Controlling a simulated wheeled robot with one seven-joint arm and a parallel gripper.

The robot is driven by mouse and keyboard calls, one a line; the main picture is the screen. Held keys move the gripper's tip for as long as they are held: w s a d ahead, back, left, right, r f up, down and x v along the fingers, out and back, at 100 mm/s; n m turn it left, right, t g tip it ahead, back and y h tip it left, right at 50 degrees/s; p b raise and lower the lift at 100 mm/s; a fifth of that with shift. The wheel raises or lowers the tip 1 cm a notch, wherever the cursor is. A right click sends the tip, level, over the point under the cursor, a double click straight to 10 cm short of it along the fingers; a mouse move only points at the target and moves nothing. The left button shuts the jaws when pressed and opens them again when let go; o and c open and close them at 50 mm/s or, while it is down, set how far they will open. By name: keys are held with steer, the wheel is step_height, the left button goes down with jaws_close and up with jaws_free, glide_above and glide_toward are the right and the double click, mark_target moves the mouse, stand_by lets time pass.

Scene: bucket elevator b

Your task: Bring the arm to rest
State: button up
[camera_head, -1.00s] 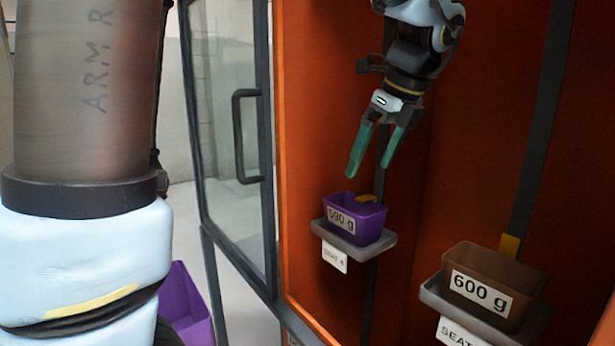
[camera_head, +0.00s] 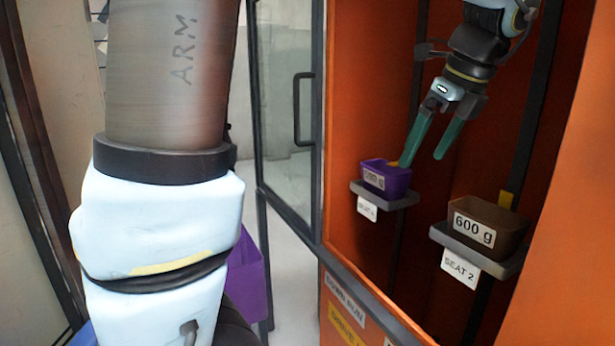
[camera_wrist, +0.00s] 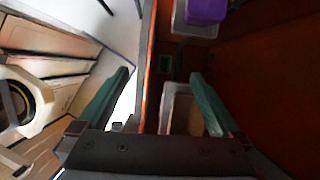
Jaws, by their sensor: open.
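My gripper (camera_head: 431,142) is open and empty, its two green fingers spread and pointing down inside the orange cabinet (camera_head: 345,190). In the head view its left fingertip overlaps the edge of a purple bucket (camera_head: 398,184); I cannot tell whether they touch. In the wrist view the green fingers (camera_wrist: 165,85) stand wide apart with nothing held between them. My forearm and upper links fill the left of the head view.
The purple bucket sits on a grey seat (camera_head: 372,200). A brown bucket labelled 600 g (camera_head: 490,228) sits on a seat marked SEAT 2 (camera_head: 465,268). A glass door (camera_head: 285,100) stands open at the left. Another purple container (camera_head: 245,275) is partly hidden behind my arm.

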steer(key=a+f+n+g+h, duration=0.1)
steer(key=a+f+n, duration=0.9)
steer(key=a+n, duration=0.3)
steer(key=a+f+n+g+h, duration=0.1)
steer(key=a+f+n, duration=0.9)
steer(key=a+n, duration=0.4)
steer(key=shift+f+n, duration=0.3)
steer(key=shift+n, duration=0.7)
steer(key=shift+c, duration=0.2)
